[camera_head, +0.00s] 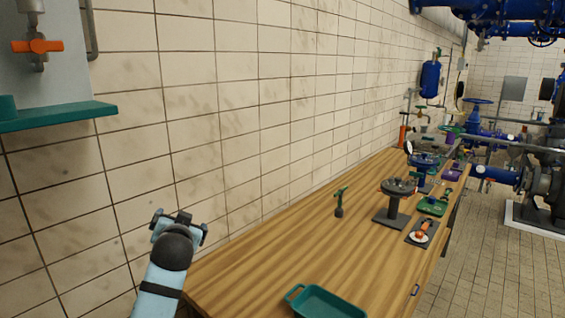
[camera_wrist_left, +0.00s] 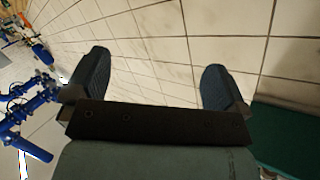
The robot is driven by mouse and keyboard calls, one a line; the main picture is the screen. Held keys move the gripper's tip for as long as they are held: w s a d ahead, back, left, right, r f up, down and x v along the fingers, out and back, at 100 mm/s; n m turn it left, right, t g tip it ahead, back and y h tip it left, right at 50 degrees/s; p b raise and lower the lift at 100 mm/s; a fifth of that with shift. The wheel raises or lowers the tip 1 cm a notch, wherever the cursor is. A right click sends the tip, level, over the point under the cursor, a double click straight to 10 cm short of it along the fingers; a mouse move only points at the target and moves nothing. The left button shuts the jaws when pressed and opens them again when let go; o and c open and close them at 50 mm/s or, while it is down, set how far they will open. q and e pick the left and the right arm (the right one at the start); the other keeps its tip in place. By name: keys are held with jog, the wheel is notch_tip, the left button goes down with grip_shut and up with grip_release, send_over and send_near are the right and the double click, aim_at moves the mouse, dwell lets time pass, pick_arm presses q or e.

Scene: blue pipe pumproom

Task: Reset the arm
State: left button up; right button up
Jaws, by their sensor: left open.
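My left arm comes in from the bottom left in the head view, and its gripper (camera_head: 180,222) is raised in front of the tiled wall, beyond the near left end of the wooden bench. In the left wrist view the two dark fingers of my left gripper (camera_wrist_left: 157,80) stand wide apart. Only wall tiles show between them, and they hold nothing. My right gripper is in neither view.
The wooden bench (camera_head: 285,245) runs along the wall. It bears a teal tray (camera_head: 325,303), a small green-handled valve (camera_head: 339,204) and a round-topped stand (camera_head: 394,205). A teal shelf (camera_head: 60,116) juts out at left. Blue pipes (camera_head: 495,174) stand at right.

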pick_arm(q)
jog(key=s+d+f+m+g+h+p, duration=0.1)
jog(key=s+f+h, duration=0.1)
jog(key=s+f, duration=0.7)
jog(key=s+d+f+m+g+h+p, duration=0.15)
jog(key=s+f, duration=0.25)
jog(key=f, duration=0.8)
jog(key=s+f+h, duration=0.1)
jog(key=s+f, duration=0.3)
jog(key=s, duration=0.4)
jog(key=s+d+f+n+g+h+p, duration=0.1)
jog(key=s+f, duration=0.3)
jog(key=s, duration=0.5)
jog(key=s+f+n+h, duration=0.1)
jog(key=s+f, duration=0.3)
jog(key=s, duration=0.4)
jog(key=shift+s+d+f+h, duration=0.25)
jog(key=shift+d+f+h, duration=0.1)
jog(key=shift+d+f, duration=0.05)
